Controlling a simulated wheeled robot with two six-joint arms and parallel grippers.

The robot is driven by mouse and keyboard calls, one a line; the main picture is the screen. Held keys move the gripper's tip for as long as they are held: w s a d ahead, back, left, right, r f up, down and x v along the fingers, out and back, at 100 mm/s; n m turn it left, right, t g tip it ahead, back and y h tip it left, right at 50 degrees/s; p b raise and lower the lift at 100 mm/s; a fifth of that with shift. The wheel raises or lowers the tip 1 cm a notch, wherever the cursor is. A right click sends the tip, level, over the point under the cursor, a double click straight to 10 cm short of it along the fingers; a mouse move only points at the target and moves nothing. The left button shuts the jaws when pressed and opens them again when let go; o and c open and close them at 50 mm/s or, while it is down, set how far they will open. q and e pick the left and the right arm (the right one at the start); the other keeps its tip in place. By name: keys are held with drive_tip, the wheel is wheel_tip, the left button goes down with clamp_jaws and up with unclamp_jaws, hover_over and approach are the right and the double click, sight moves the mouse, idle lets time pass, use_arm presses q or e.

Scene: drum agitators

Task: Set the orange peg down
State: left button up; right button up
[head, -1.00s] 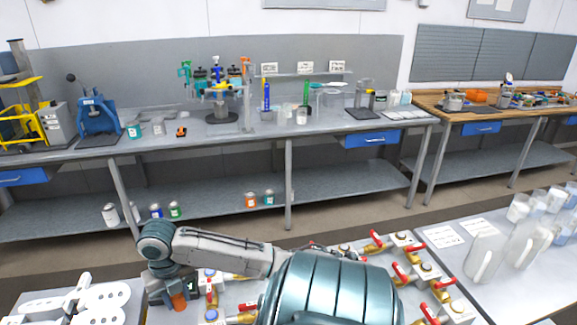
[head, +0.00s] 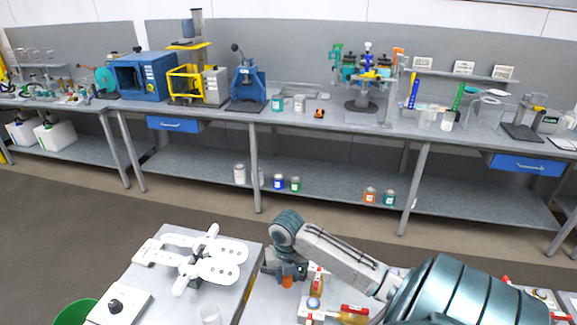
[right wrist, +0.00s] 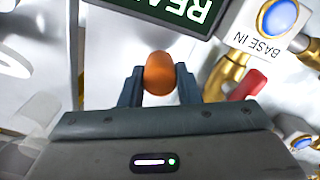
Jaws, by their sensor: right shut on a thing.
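The orange peg (right wrist: 159,74) is between the two fingers of my right gripper (right wrist: 159,86) in the right wrist view. The fingers touch it on both sides. In the head view my right gripper (head: 287,268) points down at the left end of the near table, and the orange peg (head: 287,282) shows below it. I cannot tell whether the peg's lower end touches the surface. My left gripper is not in view.
Brass valves with red handles (head: 353,311) and a "BASE IN" fitting (right wrist: 277,18) stand close to the right of the gripper. A dark sign (right wrist: 185,12) lies just beyond the peg. White paddle-shaped parts (head: 215,262) lie on the table to the left.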

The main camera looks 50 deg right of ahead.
sight(287, 282)
drive_tip(key=shift+f+p, duration=0.35)
drive_tip(key=shift+f, duration=1.45)
drive_tip(key=o, duration=1)
drive_tip(key=shift+c, duration=0.2)
drive_tip(key=shift+r, duration=0.2)
